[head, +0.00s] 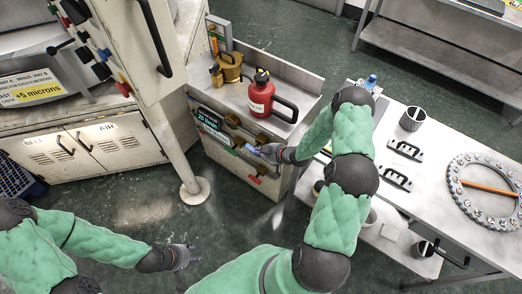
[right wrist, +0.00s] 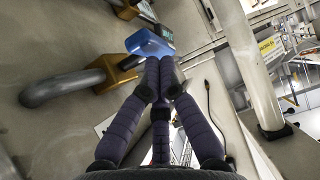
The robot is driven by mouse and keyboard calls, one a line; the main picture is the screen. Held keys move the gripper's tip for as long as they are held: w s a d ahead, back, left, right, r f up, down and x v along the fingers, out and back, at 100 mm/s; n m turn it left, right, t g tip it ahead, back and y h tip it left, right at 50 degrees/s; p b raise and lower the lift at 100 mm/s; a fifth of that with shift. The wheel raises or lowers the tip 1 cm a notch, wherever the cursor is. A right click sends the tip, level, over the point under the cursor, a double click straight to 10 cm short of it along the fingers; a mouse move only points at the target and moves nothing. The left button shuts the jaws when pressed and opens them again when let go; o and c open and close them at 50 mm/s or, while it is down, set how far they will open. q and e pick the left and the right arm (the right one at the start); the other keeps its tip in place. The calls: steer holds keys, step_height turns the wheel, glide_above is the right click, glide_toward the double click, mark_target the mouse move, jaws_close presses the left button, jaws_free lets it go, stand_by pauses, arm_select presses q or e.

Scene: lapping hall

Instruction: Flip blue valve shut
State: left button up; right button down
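The blue valve handle (head: 253,149) is on the front of the cabinet with brass valves and pipes. In the right wrist view the blue handle (right wrist: 148,42) lies just beyond my fingertips, beside a brass valve body (right wrist: 115,76) on a grey pipe. My right gripper (head: 266,150) is at the handle; its fingertips (right wrist: 160,62) are drawn together next to the handle's edge. I cannot tell whether they touch it. My left gripper (head: 197,256) is open and empty, low over the floor at the lower left.
A red canister (head: 261,96) and a brass can (head: 229,68) stand on the cabinet top (head: 240,100). A red handle (head: 254,181) is lower on the cabinet front. A white post (head: 175,140) stands to its left. A table (head: 445,150) with a ring is at right.

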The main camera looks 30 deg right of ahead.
steer(key=shift+f, duration=0.1)
stand_by(0.3)
steer(key=shift+s+f+t+b, duration=0.15)
steer(key=shift+t+b, duration=0.25)
steer(key=shift+b, duration=0.15)
steer(key=shift+s+d+f+t+y+b, duration=0.15)
steer(key=shift+t+y+b, duration=0.15)
steer(key=shift+b, duration=0.25)
steer(key=shift+t+y, duration=0.4)
steer(key=shift+t, duration=0.3)
step_height(320, 180, down, 6)
steer(key=b, duration=0.6)
steer(key=shift+r+b, duration=0.2)
steer(key=shift+b, duration=0.2)
steer(key=shift+w+a+f+b, duration=0.2)
steer(key=shift+w+f+b, duration=0.15)
steer(key=shift+f, duration=0.05)
stand_by(0.4)
